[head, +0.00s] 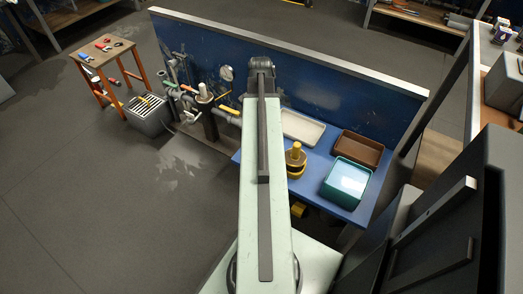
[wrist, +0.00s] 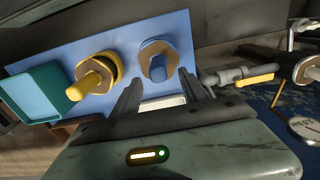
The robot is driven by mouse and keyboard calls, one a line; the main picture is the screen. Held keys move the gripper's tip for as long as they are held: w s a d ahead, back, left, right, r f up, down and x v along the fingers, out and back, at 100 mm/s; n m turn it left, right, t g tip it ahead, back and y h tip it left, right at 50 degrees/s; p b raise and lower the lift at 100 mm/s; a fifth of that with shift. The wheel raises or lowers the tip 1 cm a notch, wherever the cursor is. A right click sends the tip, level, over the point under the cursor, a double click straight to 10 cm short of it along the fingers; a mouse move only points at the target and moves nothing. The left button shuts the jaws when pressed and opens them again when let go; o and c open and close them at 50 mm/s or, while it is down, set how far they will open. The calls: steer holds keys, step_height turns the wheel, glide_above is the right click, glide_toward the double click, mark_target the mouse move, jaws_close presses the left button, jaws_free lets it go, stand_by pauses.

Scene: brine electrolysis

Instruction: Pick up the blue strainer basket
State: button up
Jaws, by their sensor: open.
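The blue strainer basket (wrist: 157,62), with a knobbed handle and a tan band, stands on the blue bench top (wrist: 198,52) in the wrist view. My gripper (wrist: 161,76) is open and empty, its two dark fingers pointing toward the basket. The basket appears just past the gap between the fingertips; I cannot tell the exact distance. In the head view my arm hides the basket, and the gripper fingers do not show.
A yellow strainer-like piece (head: 296,158) stands beside it, also in the wrist view (wrist: 96,73). A teal bin (head: 346,182), a brown tray (head: 358,148) and a pale tray (head: 302,127) share the bench. Pipes with yellow handles (wrist: 255,79) and a blue wall panel (head: 345,88) are close by.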

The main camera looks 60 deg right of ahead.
step_height(320, 180, down, 8)
steer(key=b, duration=0.8)
steer(key=shift+s, duration=0.15)
steer(key=shift+a+r, duration=0.1)
steer(key=shift+r, duration=0.05)
jaws_close()
stand_by(0.8)
